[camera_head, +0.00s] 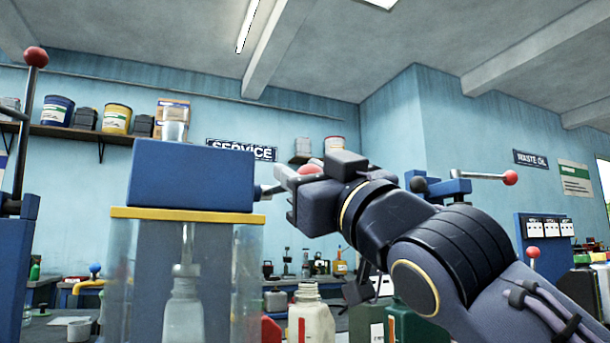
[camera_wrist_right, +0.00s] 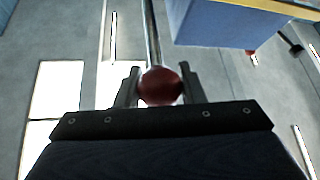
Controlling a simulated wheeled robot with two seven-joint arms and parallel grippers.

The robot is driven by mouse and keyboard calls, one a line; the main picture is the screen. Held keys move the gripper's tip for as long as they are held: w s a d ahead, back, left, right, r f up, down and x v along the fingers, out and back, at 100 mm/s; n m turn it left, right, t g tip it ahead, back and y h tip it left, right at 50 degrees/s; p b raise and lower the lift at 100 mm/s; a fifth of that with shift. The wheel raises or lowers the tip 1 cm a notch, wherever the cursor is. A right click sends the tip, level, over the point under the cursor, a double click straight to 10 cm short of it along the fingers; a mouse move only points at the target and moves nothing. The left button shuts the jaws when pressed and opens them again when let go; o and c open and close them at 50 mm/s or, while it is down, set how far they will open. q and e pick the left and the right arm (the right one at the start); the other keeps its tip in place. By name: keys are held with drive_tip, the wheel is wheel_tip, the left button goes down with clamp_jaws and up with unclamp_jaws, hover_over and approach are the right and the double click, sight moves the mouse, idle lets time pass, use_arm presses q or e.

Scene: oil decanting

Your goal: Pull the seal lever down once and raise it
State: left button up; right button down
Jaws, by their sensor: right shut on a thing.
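The blue sealing head (camera_head: 190,175) with a yellow lower edge sits on a clear-walled housing. A pale bottle (camera_head: 184,308) stands inside it, under a thin nozzle. The seal lever (camera_head: 267,190) comes out of the right side of the head, near level. My right gripper (camera_head: 300,178) is shut on the lever's red knob (camera_head: 310,169), and the gripper body hides part of it. In the right wrist view the red knob (camera_wrist_right: 160,86) sits between the two fingers, with the metal rod (camera_wrist_right: 152,30) running from it. My left gripper is out of view.
Another blue post with a red-knobbed lever (camera_head: 36,57) stands at the left edge. Behind my right arm is a blue device with a red-knobbed handle (camera_head: 510,177). A cream jug (camera_head: 311,318) and a green can (camera_head: 410,325) stand below the gripper.

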drive_tip(key=shift+s+r, duration=0.1)
drive_tip(key=shift+s, duration=0.15)
drive_tip(key=c, duration=1)
unclamp_jaws()
drive_tip(key=shift+s, duration=0.2)
drive_tip(key=shift+o, duration=0.3)
drive_tip(key=shift+w, duration=0.15)
drive_tip(key=b+v, duration=0.2)
drive_tip(key=v, duration=0.5)
drive_tip(key=shift+s+d, duration=0.2)
drive_tip(key=shift+s, duration=0.1)
